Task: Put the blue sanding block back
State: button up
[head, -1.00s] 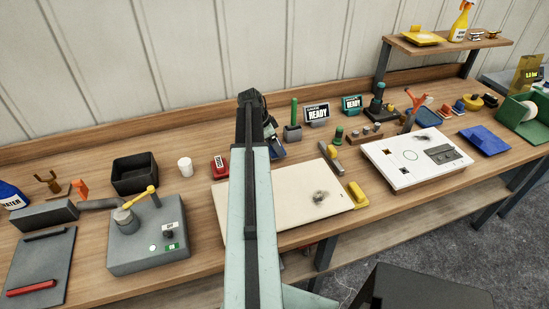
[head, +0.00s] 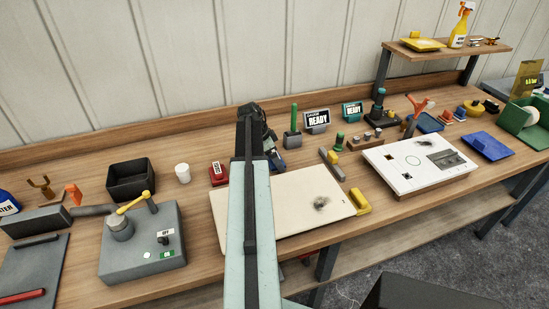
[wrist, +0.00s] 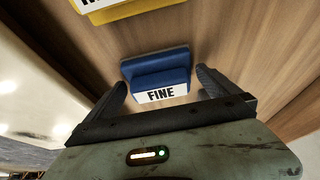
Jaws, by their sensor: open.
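The blue sanding block (wrist: 157,70), with a white label reading FINE, lies on the wooden bench top in the wrist view. My gripper (wrist: 162,82) is open, one finger on each side of the block's near end, with a gap showing at each side. In the head view my arm hides most of the gripper and the block. A bit of blue (head: 277,160) shows just right of my wrist, too small to tell for sure.
A yellow labelled block (wrist: 105,8) lies beyond the blue one in the wrist view. A cream panel (head: 290,207) lies under my arm.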

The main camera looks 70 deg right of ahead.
jog(key=p+v, duration=1.1)
jog(key=v, duration=0.1)
jog(key=shift+r, duration=0.2)
